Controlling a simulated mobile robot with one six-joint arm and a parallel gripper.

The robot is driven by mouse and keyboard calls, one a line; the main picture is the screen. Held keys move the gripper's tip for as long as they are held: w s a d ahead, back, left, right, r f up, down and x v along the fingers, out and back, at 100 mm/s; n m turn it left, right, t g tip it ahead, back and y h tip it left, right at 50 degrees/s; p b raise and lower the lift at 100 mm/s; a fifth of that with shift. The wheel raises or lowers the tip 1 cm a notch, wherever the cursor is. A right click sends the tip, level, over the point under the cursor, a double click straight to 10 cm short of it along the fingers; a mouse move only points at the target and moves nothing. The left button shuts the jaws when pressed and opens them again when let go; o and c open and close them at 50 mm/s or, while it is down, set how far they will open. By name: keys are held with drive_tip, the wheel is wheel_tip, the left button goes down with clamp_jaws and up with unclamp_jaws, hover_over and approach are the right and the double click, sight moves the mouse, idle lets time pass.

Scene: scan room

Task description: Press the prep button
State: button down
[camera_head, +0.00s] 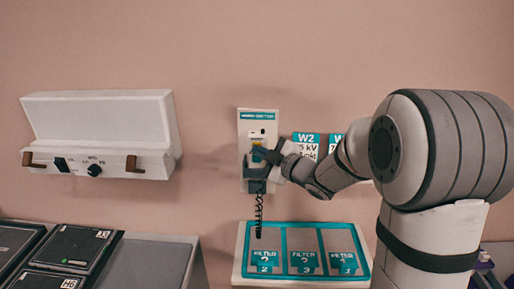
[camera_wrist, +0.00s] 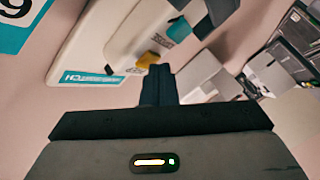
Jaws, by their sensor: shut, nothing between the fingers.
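The white wall control panel (camera_head: 245,128) has a teal strip at its top and a small yellow part (camera_head: 257,140) below it. In the wrist view the panel (camera_wrist: 85,52) lies tilted, with a yellow part (camera_wrist: 149,59) just beyond my fingertips. I cannot read which part is the prep button. My gripper (camera_head: 258,155) is in front of the panel's middle and hides part of it. In the wrist view my gripper (camera_wrist: 158,72) is shut and empty, its tips close to the yellow part; I cannot tell if they touch.
A dark handset (camera_head: 256,186) with a coiled cord (camera_head: 259,216) hangs at the panel's bottom. Below is a teal-edged filter tray (camera_head: 241,270). A white wall box (camera_head: 100,120) with knobs is at left, above dark cassettes (camera_head: 76,246). Teal-headed cards (camera_head: 306,138) are on the wall.

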drive_tip(key=shift+s+b, duration=0.4)
drive_tip(key=shift+s, duration=0.4)
drive_tip(key=s+b, duration=0.1)
drive_tip(key=s, duration=0.4)
drive_tip(key=shift+a, duration=0.1)
idle(0.6)
